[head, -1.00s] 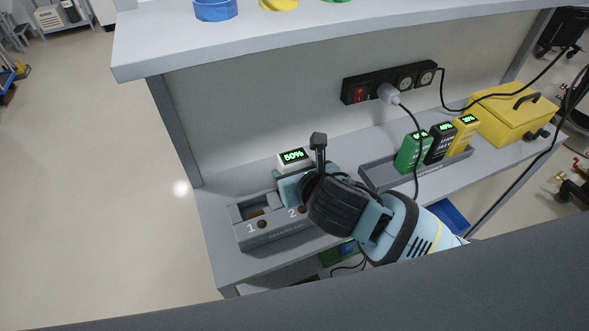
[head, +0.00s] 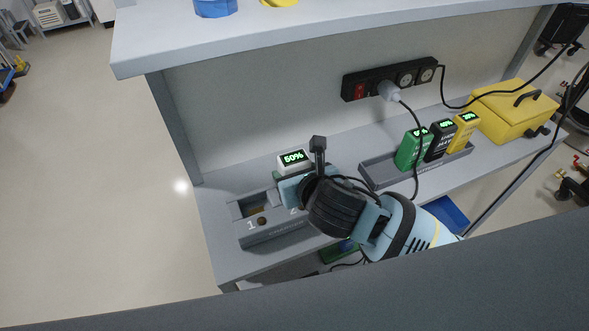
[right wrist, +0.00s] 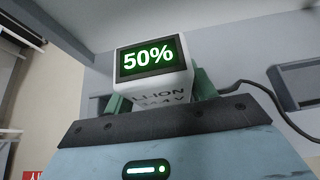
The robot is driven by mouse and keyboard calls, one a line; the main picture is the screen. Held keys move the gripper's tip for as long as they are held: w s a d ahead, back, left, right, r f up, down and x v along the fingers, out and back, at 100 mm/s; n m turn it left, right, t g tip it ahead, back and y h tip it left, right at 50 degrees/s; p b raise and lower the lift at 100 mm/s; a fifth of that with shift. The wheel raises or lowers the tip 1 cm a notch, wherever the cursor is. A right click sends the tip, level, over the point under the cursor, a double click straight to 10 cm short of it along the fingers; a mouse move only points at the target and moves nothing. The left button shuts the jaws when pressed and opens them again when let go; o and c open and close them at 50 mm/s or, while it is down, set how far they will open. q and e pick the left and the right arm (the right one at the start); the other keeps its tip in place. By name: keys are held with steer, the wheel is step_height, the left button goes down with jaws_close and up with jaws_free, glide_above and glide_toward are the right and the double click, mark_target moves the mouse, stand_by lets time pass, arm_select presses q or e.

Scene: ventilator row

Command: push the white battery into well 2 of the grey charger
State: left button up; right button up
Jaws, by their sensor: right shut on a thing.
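The white battery (head: 294,160) has a green "50%" display and stands upright at the charger's well 2 position. My right gripper (head: 284,178) is shut on it, with green fingers on both sides in the right wrist view (right wrist: 160,98). The battery also fills the middle of that view (right wrist: 175,85). The grey charger (head: 275,238) lies on the bench, with an empty well 1 (head: 256,208) at its left. My gripper and wrist hide well 2, so how deep the battery sits cannot be told. My left gripper is out of view.
A second grey charger (head: 376,175) holds green (head: 407,153), black (head: 438,145) and yellow (head: 464,136) batteries at the right. A power strip (head: 390,80) with a hanging cable is on the back panel. A yellow case (head: 510,115) stands far right. A shelf (head: 330,35) overhangs the bench.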

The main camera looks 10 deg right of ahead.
steer(key=shift+f, duration=1.25)
stand_by(0.9)
steer(key=o, duration=1.5)
steer(key=shift+v, duration=3.95)
steer(key=shift+w, duration=0.1)
